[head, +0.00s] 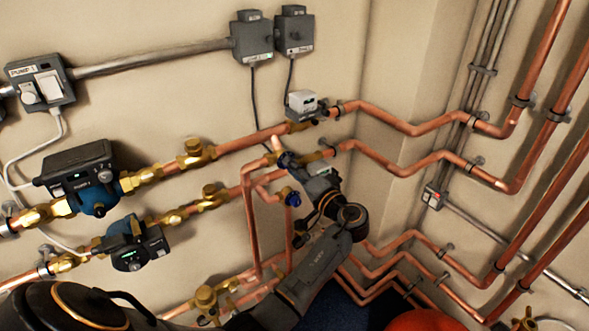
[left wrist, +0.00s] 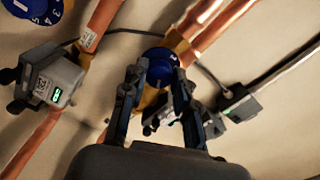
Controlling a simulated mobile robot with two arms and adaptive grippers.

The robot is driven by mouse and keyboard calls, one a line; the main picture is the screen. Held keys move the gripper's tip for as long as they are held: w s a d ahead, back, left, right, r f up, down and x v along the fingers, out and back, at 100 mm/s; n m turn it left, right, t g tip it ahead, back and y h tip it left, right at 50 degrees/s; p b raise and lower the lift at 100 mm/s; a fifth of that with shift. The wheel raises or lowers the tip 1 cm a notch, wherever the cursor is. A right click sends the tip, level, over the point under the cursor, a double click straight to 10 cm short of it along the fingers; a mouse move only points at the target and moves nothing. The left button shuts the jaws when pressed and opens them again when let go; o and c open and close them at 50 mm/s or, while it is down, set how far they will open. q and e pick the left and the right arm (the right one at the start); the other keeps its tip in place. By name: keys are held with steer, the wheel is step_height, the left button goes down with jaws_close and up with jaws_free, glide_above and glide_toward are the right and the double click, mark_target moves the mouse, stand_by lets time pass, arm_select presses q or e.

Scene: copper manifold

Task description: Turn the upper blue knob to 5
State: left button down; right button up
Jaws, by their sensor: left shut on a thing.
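The upper blue knob (head: 285,159) sits on a brass valve on the copper pipes, partly covered by my left gripper (head: 298,165) in the head view. In the left wrist view the blue knob (left wrist: 158,62) is between the two dark fingertips of my left gripper (left wrist: 158,72), which is shut on it. Its scale is too small to read there. The lower blue knob (head: 292,198) is just below in the head view, apart from the fingers. A second blue knob with white numbers, 3, 4 and 5 among them, shows at the wrist view's top left (left wrist: 32,12). My right gripper is not in view.
Copper pipes (head: 400,124) run along the wall close around the gripper. A grey box (head: 302,102) stands on the pipe above the knob. Two pumps (head: 88,180) are at the left. Grey switch boxes (head: 252,42) hang above, with cables. A red round object (head: 412,320) is at the bottom.

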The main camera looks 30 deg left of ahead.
arm_select(q)
steer(key=m, duration=0.2)
steer(key=m+p, duration=0.1)
steer(key=m, duration=0.1)
steer(key=shift+r+m+p, duration=0.2)
steer(key=shift+m+p, duration=0.1)
steer(key=shift+m, duration=0.1)
stand_by(0.4)
steer(key=c, duration=1.1)
jaws_free()
steer(key=shift+a, duration=0.1)
steer(key=shift+o, duration=0.4)
steer(key=shift+f, duration=0.15)
steer(key=v, duration=0.7)
steer(key=shift+d, duration=0.25)
